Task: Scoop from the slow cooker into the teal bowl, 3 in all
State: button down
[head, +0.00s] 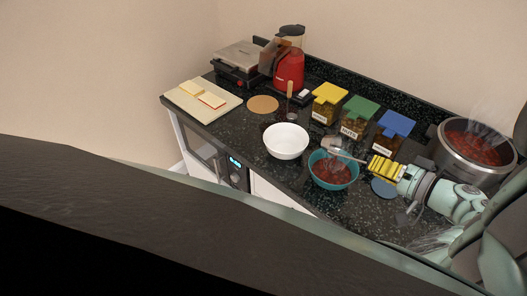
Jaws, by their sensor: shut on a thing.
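The slow cooker (438,155) stands at the right end of the dark counter, open, with steaming red-brown food (473,147) inside. The teal bowl (314,174) sits near the counter's front edge and holds some of the same red-brown food (332,171). My gripper (385,168) is shut on the yellow handle of a ladle or spoon, just right of the teal bowl. The utensil's metal head (334,147) is over the far rim of the teal bowl. I cannot tell whether the head holds any food or touches the rim.
A white bowl (286,141) stands left of the teal bowl. Yellow-, green- and blue-lidded jars (328,103) stand behind. A red blender (289,68), a grill (238,62) and a cutting board (184,100) are farther left. A blue-grey disc (383,188) lies below my gripper.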

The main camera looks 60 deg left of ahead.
notch_tip(320, 180, down, 6)
jog(key=d+y+b, duration=0.1)
jog(key=y+b, duration=0.4)
jog(key=b, duration=0.8)
jog(key=shift+w+d+f+g+b, duration=0.15)
jog(key=shift+d+f+g+b, duration=0.15)
jog(key=shift+d, duration=0.1)
dwell(1.7)
